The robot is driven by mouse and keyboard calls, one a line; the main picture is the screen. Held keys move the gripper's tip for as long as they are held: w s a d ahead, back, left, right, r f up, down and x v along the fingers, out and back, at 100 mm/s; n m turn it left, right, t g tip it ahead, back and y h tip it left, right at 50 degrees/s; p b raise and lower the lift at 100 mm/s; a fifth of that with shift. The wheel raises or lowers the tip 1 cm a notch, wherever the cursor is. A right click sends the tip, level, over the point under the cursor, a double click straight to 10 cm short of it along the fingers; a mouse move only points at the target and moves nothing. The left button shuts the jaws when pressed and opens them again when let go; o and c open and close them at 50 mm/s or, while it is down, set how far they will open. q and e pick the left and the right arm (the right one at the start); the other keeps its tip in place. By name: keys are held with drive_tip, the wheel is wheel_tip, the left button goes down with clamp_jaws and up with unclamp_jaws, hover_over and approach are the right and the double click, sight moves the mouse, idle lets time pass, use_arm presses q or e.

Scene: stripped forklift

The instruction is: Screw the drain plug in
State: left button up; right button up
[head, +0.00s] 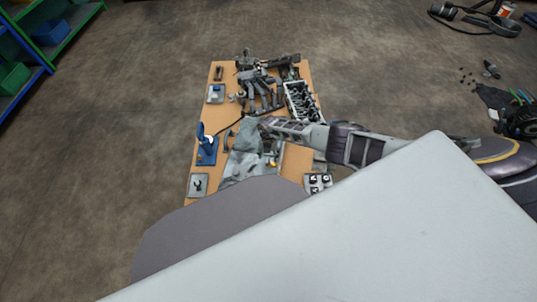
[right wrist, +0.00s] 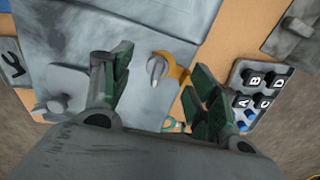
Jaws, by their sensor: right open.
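My right gripper (right wrist: 156,72) is open, with its two green-padded fingers apart in the right wrist view. Between and beyond the fingertips is a small grey rounded part with a slot (right wrist: 156,68), possibly the drain plug, beside an orange curved piece (right wrist: 174,68). The fingers do not appear to touch either. In the head view my right gripper (head: 268,124) reaches in from the right over a grey metal housing (head: 246,163) on the board. The drain hole cannot be made out. My left gripper is not in view.
The housing stands on a wooden board (head: 207,120). A tray with lettered sockets (right wrist: 254,88) lies right of the fingers. A grey plate with a round knob (right wrist: 60,82) lies left. A blue stand (head: 206,145) and engine parts (head: 262,85) share the board.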

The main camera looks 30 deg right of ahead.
drive_tip(key=shift+o, duration=0.2)
drive_tip(key=shift+r, duration=0.25)
wheel_tip(320, 180, up, 12)
drive_tip(key=shift+f, duration=0.25)
idle(1.3)
idle(0.6)
